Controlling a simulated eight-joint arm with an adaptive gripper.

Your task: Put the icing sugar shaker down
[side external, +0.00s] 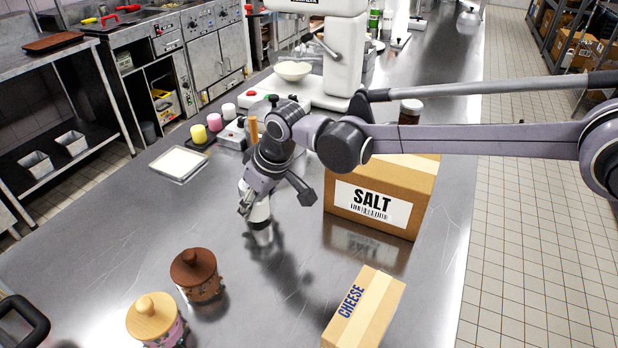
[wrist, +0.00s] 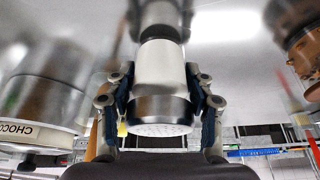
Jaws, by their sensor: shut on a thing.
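The icing sugar shaker (side external: 260,211) has a white body. In the wrist view the shaker (wrist: 160,66) shows a metal rim and a perforated silver end. My gripper (side external: 249,199) is shut on it, and in the wrist view the fingers of my gripper (wrist: 163,100) press on both sides of its body. In the side view the shaker is roughly upright, low over the steel counter (side external: 130,230), with its reflection just below. I cannot tell whether its base touches the counter. My fingers partly hide it in the side view.
A SALT carton (side external: 385,195) stands to the right and a CHEESE box (side external: 363,308) at front right. Two lidded jars, one brown-lidded (side external: 199,276) and one tan-lidded (side external: 155,320), stand at front left. A white tray (side external: 179,164) lies behind left. Counter around the shaker is clear.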

